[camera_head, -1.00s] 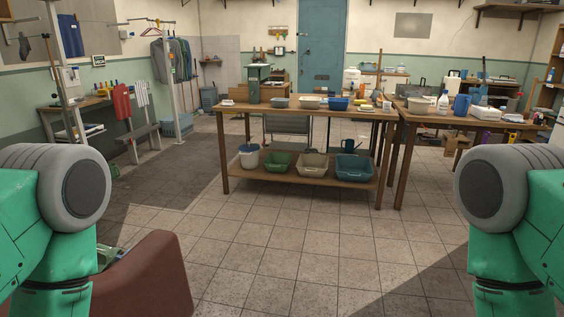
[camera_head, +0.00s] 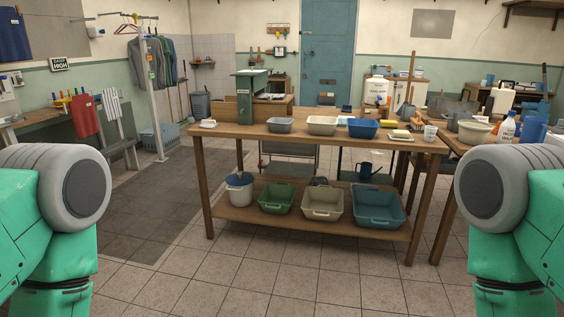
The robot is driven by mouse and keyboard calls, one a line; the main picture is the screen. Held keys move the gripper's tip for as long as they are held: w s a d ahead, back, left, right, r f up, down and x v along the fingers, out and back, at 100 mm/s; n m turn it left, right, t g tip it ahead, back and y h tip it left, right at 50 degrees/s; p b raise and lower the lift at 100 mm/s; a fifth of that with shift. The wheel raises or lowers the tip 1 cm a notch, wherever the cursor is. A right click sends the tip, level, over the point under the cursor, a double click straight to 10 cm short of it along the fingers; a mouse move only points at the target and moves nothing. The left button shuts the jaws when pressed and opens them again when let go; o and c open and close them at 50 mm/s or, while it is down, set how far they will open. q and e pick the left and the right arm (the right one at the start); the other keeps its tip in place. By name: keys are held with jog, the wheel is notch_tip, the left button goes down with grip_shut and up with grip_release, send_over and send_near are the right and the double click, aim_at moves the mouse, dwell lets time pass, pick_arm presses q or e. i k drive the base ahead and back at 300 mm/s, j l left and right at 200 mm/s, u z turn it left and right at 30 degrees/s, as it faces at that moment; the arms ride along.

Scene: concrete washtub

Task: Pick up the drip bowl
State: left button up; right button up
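Several basins stand in a row on the wooden table ahead: a small grey one (camera_head: 280,125), a cream one (camera_head: 322,125) and a blue one (camera_head: 363,128). A round cream bowl (camera_head: 474,132) stands on the side table at the right. I cannot tell which of these is the drip bowl. Parts of both my arms show at the left and right edges, but neither gripper is in view. All the basins are well away from my arms.
The table's lower shelf (camera_head: 252,213) holds a bucket (camera_head: 239,189), a green tub (camera_head: 276,198), a cream tub (camera_head: 322,203) and a teal tub (camera_head: 377,206). A green press-like device (camera_head: 251,96), small white dishes and a cup (camera_head: 430,133) stand on top. The tiled floor before the table is clear.

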aim_at(284, 125)
jog(key=i, duration=1)
jog(key=i+j+z, duration=0.1)
jog(key=i, duration=0.95)
